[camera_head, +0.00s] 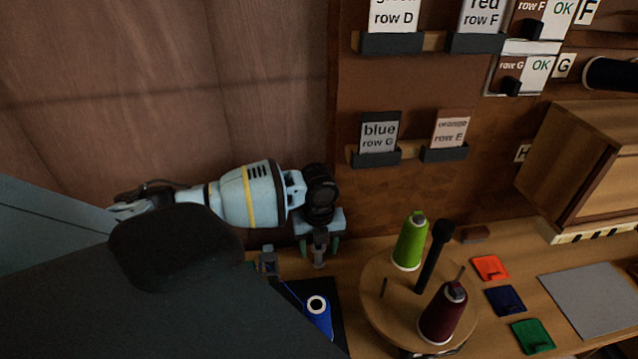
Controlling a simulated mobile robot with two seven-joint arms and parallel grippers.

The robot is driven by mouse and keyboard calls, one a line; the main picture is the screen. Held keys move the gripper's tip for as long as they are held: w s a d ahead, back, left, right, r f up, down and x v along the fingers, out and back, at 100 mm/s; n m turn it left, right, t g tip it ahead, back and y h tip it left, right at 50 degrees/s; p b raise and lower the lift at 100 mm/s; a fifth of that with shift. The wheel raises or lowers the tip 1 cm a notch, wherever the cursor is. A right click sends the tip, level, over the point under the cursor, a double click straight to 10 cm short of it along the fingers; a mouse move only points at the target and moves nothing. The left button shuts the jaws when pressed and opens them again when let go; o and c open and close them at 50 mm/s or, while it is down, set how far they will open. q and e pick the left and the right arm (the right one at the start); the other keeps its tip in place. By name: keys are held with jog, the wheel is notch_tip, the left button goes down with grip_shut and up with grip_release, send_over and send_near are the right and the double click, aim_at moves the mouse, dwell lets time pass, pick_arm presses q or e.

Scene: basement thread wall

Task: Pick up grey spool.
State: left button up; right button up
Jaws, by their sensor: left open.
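My left gripper (319,249) points down over the back of the wooden table, left of the round wooden stand. Its two greenish fingers are apart. A small grey upright shape (319,258) shows between the fingers; I cannot tell whether it is the grey spool or part of something else. No other thing in view can be clearly made out as a grey spool. My dark arm parts hide the lower left of the table. My right gripper is not in view.
The round stand (382,313) holds a green spool (411,243), a maroon spool (442,315) and a dark post (433,257). Colored patches (505,300) and a grey sheet (594,298) lie right. The labelled wall rises behind.

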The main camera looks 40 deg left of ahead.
pick_arm(q)
jog(key=shift+f, duration=1.45)
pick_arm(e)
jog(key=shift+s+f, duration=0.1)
pick_arm(q)
jog(key=c, duration=1)
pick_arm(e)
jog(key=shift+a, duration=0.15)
pick_arm(q)
jog(key=shift+r, duration=0.15)
